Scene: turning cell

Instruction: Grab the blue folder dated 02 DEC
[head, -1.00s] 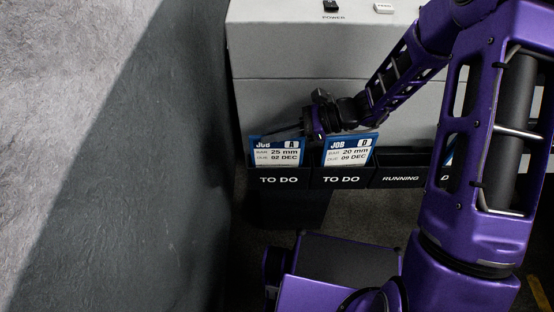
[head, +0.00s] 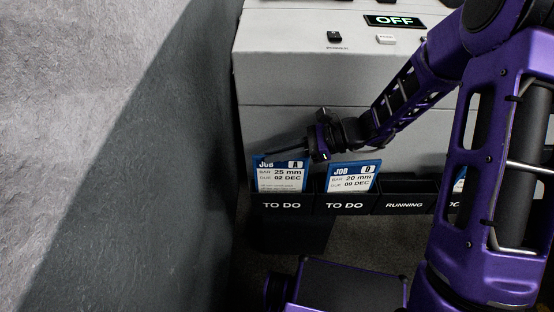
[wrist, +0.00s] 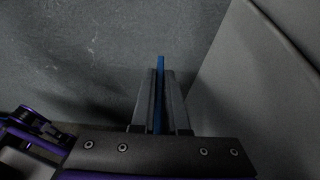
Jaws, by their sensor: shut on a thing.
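The blue folder dated 02 DEC (head: 282,179), marked JOB A, 25 mm, stands in the leftmost TO DO pocket (head: 281,205) in the head view. Its lower part is hidden by the pocket front. My gripper (head: 268,156) reaches in from the right and is shut on the folder's top edge. In the wrist view, the folder shows as a thin blue edge (wrist: 160,92) between the two dark fingers of my gripper (wrist: 160,100).
A RUNNING pocket (head: 405,205) follows to the right. A grey machine (head: 285,80) stands behind, and a wall (head: 190,180) is close on the left.

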